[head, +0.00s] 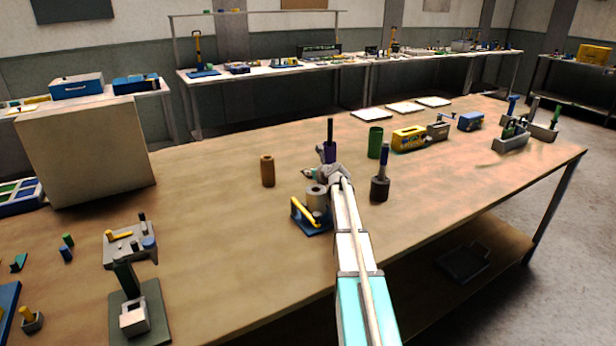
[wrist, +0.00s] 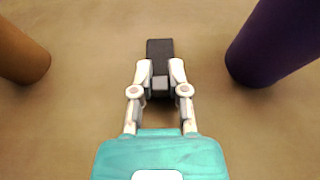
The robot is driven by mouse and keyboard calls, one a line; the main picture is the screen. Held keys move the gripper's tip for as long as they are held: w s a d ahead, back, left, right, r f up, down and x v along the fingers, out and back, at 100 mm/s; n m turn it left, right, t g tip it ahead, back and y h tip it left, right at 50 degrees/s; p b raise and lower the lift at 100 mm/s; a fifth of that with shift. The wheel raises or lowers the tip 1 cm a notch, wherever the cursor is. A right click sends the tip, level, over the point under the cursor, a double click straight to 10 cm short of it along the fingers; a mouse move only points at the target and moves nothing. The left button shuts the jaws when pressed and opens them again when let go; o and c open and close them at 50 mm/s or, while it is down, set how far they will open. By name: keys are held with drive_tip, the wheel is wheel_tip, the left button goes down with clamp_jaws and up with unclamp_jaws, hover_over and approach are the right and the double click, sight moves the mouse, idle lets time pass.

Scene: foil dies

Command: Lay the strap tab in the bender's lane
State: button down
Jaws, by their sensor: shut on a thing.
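My gripper (head: 328,174) is low over the middle of the wooden table. In the wrist view my gripper (wrist: 161,76) is shut on a dark, narrow, flat piece (wrist: 160,50), which looks like the strap tab. The piece sticks out ahead of the fingertips; its near end is between them. A blue-based fixture with a grey round block (head: 316,198) and a yellow bar stands just left of my forearm and looks like the bender. Its lane cannot be made out, and my arm partly hides its right side.
A brown cylinder (head: 267,171) stands left of my gripper, also in the wrist view (wrist: 18,55). A purple post (head: 329,152) stands close behind, at right in the wrist view (wrist: 272,45). A green cylinder (head: 375,142) and dark holder (head: 380,189) stand right. The left-centre table is clear.

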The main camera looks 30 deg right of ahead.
drive_tip(key=shift+f, duration=0.2)
drive_tip(key=c, duration=0.6)
unclamp_jaws()
drive_tip(key=shift+c, duration=0.2)
drive_tip(key=shift+r, duration=0.3)
drive_tip(key=p+v, duration=0.4)
drive_tip(key=v, duration=0.7)
drive_tip(key=shift+s+r+p, duration=0.15)
drive_tip(key=shift+s+p, duration=0.15)
drive_tip(key=shift+s, duration=0.15)
drive_tip(key=shift+o, duration=0.3)
